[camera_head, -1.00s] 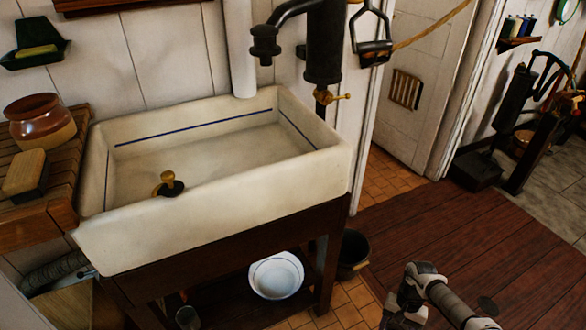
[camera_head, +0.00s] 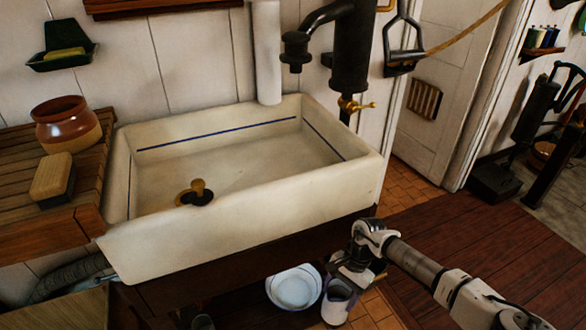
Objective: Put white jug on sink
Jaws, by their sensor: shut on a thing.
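The white jug (camera_head: 337,308) hangs at the lower middle of the head view, below and in front of the sink's right end. My gripper (camera_head: 350,275) is shut on it near its rim; the exact grip point is hard to make out. The jug looks roughly upright with its open top showing. The sink (camera_head: 240,225) is a cream rectangular basin with a blue line inside, on a dark wooden stand. Its floor is bare apart from a black and brass plug (camera_head: 197,193) near the front left.
A black pump with a spout (camera_head: 350,50) and brass tap overhangs the sink's back right. A wooden drainboard with a brown pot (camera_head: 67,124) and a brush (camera_head: 53,177) adjoins on the left. A white bowl (camera_head: 294,287) sits on the shelf below. Most of the basin is free.

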